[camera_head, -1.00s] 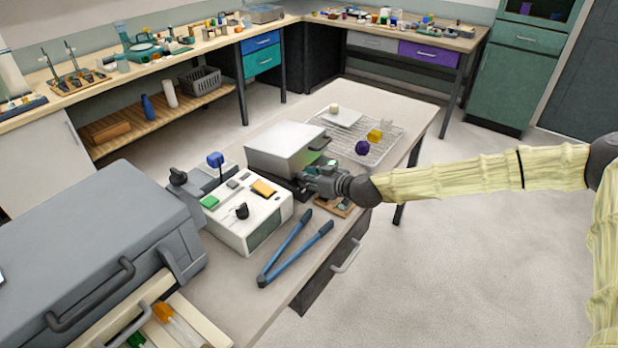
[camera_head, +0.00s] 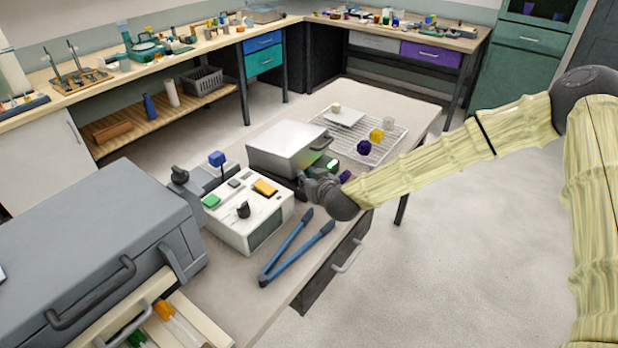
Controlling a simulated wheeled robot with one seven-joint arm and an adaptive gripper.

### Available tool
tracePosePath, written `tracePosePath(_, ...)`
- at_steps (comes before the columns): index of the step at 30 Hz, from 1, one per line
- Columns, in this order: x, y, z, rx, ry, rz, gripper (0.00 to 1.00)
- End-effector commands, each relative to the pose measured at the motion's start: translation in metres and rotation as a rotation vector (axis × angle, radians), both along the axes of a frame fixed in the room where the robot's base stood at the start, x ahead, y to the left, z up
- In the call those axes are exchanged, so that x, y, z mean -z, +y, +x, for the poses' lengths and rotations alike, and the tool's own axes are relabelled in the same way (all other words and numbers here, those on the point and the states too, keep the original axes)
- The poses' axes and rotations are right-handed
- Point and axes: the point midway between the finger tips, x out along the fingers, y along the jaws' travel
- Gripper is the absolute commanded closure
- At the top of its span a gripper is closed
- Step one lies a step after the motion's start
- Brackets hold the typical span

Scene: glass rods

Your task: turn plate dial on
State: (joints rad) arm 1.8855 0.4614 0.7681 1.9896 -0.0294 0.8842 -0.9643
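A white box-shaped device (camera_head: 248,222) stands on the table with a black knob (camera_head: 243,209) and green and yellow parts on top. A silver box with a handle (camera_head: 288,148) stands just behind and right of it. I cannot tell which of them carries the plate dial. My gripper (camera_head: 303,184) is low at the front right corner of the silver box, right of the white device. It is small and seen from behind my wrist, so its fingertips and anything between them are hidden. I cannot tell whether it touches anything.
Blue-handled tongs (camera_head: 292,250) lie in front of the white device. A wire rack (camera_head: 393,143) with purple and yellow pieces is behind. A large grey case (camera_head: 100,250) fills the left front. A drawer handle (camera_head: 347,256) juts from the table's right side.

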Motion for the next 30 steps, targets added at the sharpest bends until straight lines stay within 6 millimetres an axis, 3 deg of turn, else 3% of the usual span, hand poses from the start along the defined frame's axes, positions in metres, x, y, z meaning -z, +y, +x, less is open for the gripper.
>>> tracePosePath(11, -0.002, -0.0004, 0.0023, 0.012, -0.005, 0.0, 1.0)
tracePosePath(12, -0.0021, -0.0005, 0.0024, 0.012, -0.005, 0.0, 0.73)
tracePosePath(13, -0.0021, -0.0005, 0.0024, 0.012, -0.005, 0.0, 0.68)
tracePosePath(30, -0.0005, -0.0008, 0.0012, 0.0, -0.001, 0.002, 0.68)
